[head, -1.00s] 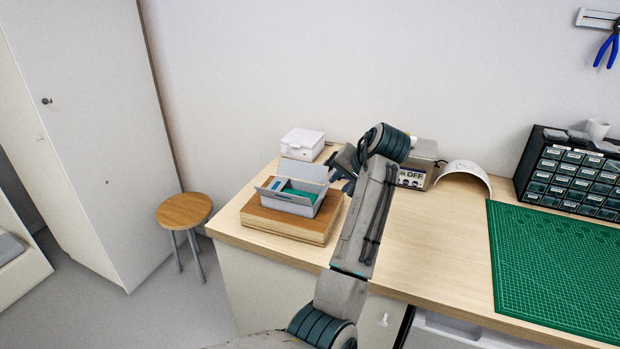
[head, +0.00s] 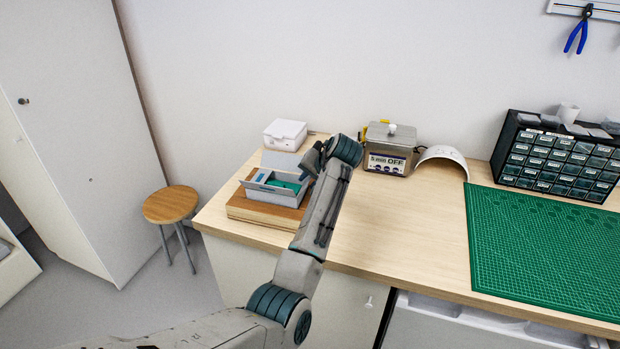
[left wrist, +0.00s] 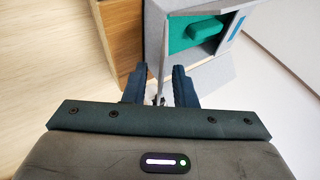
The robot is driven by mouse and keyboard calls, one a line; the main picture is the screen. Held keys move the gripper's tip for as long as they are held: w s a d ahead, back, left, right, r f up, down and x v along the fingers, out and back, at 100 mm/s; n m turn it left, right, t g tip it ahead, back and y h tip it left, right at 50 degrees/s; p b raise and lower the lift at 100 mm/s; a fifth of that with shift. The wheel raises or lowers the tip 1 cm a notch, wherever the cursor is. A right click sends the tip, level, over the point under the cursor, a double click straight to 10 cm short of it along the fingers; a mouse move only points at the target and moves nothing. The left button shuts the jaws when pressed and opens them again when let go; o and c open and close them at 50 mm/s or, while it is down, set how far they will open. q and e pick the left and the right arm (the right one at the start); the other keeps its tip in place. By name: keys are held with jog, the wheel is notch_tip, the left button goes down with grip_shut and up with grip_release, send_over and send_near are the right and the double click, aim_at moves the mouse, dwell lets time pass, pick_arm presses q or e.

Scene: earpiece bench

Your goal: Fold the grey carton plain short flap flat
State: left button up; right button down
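The open grey carton (head: 275,197) sits on a wooden block at the bench's left end, with teal padding (head: 286,185) inside. Its large back panel (head: 281,160) stands up. My left gripper (head: 308,168) is at the carton's right end. In the left wrist view the carton (left wrist: 155,32) is at the top, with the teal padding (left wrist: 204,28) inside. My left gripper (left wrist: 158,88) has its fingers apart there, and a thin grey flap edge shows between or just beyond them; I cannot tell if they touch it. My right gripper is out of view.
The wooden block (head: 262,216) lies under the carton. A white box (head: 285,134) stands behind it. An ultrasonic cleaner (head: 388,150), a white arch (head: 443,158), a drawer cabinet (head: 560,160) and a green mat (head: 545,245) are to the right. Bare bench (head: 405,225) lies between.

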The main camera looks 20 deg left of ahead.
pick_arm(q)
jog(key=shift+w+a+f, duration=0.1)
jog(key=shift+a, duration=0.05)
grip_shut()
